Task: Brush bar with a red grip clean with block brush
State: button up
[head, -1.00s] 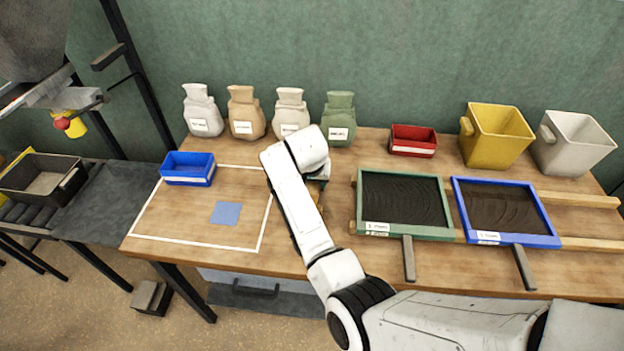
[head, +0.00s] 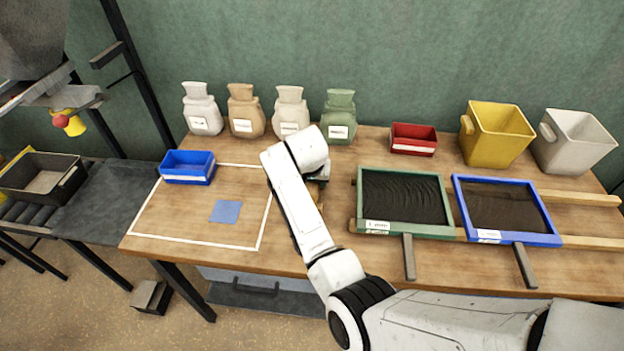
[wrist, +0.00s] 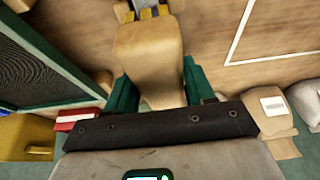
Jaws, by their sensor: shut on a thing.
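My gripper (wrist: 158,88) shows in the wrist view with its green fingers shut on a tan wooden block (wrist: 150,52), which looks like the block brush. Its bristles are not visible. A small part with yellow and grey-blue pieces (wrist: 140,12) shows just beyond the block; I cannot tell what it is. In the head view my arm hides most of the gripper and the block, over the middle of the bench. I cannot make out a bar with a red grip. A red ball-like piece (head: 61,121) shows on the machine at the far left.
A green-framed sieve (head: 447,205) and a blue-framed sieve (head: 547,240) lie on rails at the right. Several sacks (head: 290,112), a red bin (head: 413,150) and a yellow bucket (head: 493,145) stand behind. Left are a blue bin (head: 188,178) and a blue square (head: 225,211) inside a white outline.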

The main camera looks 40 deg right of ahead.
jog(key=shift+f, duration=0.4)
